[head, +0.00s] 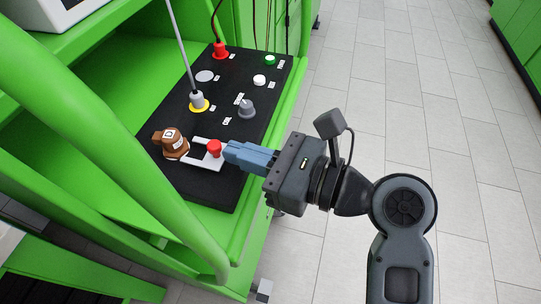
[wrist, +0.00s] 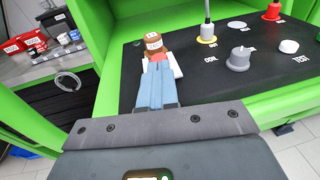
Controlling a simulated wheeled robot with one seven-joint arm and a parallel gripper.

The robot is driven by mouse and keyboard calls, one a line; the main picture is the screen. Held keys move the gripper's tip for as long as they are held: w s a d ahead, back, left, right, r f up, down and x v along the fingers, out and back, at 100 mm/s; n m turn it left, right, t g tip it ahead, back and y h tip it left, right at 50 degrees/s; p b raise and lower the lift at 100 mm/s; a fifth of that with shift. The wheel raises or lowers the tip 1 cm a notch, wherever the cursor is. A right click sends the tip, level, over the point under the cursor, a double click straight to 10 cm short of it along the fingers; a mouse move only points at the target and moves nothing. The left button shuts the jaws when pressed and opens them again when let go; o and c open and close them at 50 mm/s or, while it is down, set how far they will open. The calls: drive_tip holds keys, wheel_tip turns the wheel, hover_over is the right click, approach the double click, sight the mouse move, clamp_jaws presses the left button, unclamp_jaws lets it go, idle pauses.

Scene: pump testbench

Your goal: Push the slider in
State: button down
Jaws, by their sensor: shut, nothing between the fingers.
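The slider is a white fork-shaped plate (head: 203,162) with a red knob (head: 214,148), lying on the black panel. Its open side faces a brown fitting (head: 174,143) with a white label; the prongs reach close to the fitting. My gripper (head: 230,151) is shut and empty, with its blue fingertips at the red knob on the side away from the fitting. I cannot tell whether they touch. In the wrist view the fingers (wrist: 157,75) hide much of the slider; a white edge (wrist: 177,69) and the brown fitting (wrist: 153,43) show beyond them.
The black panel (head: 226,125) also carries a grey knob (head: 247,109), a grey plug in a yellow ring (head: 199,101), a red plug (head: 220,50), and white and green buttons. Green frame bars surround it. Open tiled floor lies to the right.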

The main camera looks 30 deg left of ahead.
sight(210, 147)
drive_tip(key=shift+a+f, duration=0.1)
drive_tip(key=shift+a, duration=0.3)
drive_tip(key=shift+a, duration=0.1)
drive_tip(key=shift+s+a+r+p, duration=0.2)
drive_tip(key=shift+a+p, duration=0.15)
drive_tip(key=shift+p, duration=0.15)
drive_tip(key=shift+s+a+p, duration=0.25)
drive_tip(key=shift+a+p, duration=0.45)
drive_tip(key=shift+a, duration=0.35)
drive_tip(key=shift+a+f, duration=0.15)
drive_tip(key=shift+a, duration=0.15)
drive_tip(key=shift+s, duration=0.1)
